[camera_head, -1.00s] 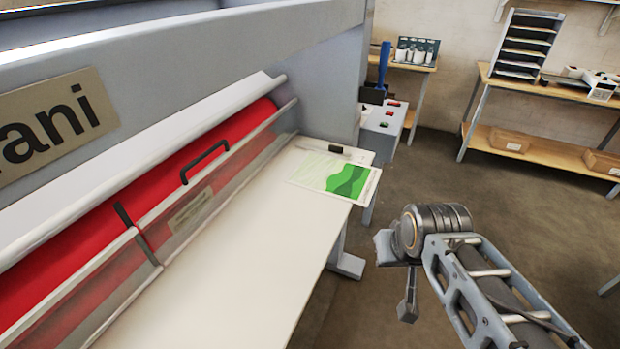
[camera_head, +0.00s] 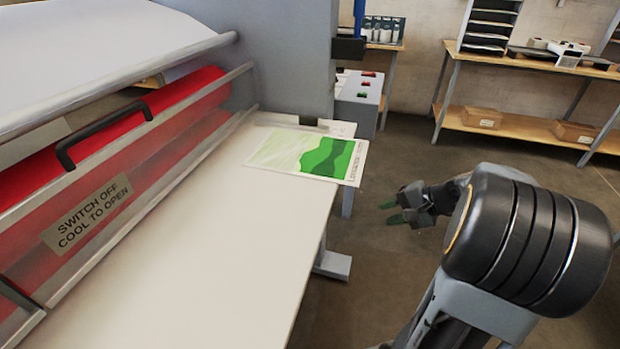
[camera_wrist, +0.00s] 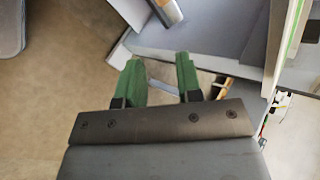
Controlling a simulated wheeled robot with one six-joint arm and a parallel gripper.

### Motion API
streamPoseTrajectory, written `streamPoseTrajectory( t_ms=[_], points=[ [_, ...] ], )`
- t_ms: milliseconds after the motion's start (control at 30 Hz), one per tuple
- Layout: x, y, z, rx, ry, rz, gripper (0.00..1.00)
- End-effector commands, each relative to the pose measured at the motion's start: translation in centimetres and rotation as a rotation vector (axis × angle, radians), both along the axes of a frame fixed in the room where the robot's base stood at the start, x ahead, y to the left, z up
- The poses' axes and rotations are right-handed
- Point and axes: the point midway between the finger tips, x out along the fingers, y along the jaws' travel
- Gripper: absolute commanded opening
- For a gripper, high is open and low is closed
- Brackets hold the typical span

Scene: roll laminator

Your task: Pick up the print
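The print (camera_head: 310,156), a sheet with green wavy bands and a white border, lies flat near the far end of the laminator's white table (camera_head: 215,225). Its right corner reaches past the table's right edge. My gripper (camera_head: 392,212) is in the air to the right of the print, apart from it, above the floor. In the wrist view its two green fingers (camera_wrist: 160,72) are spread with a gap between them and nothing held. The print cannot be made out with certainty in the wrist view.
The laminator's red roller (camera_head: 190,95) sits behind a clear guard with a black handle (camera_head: 100,130) at left. A grey control box (camera_head: 358,95) with buttons stands beyond the table. A shelf bench (camera_head: 520,65) is at the back. Open floor lies right of the table.

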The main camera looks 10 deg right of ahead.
Motion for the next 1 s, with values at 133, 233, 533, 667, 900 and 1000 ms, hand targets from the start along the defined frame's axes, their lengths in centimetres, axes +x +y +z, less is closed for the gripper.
streamPoseTrajectory(
  t_ms=[133,233,533,667,900,1000],
  points=[
    [3.0,-4.0,0.6,0.201,-0.252,-0.100,0.33],
    [4.2,-5.7,2.6,0.268,-0.417,-0.123,0.33],
    [6.4,-5.9,6.7,0.310,-0.679,-0.108,0.33],
    [8.2,-4.3,6.8,0.310,-0.688,-0.104,0.33],
    [10.8,-2.0,6.8,0.310,-0.685,-0.106,0.33],
    [11.4,-1.5,6.8,0.308,-0.684,-0.108,0.33]
  ],
)
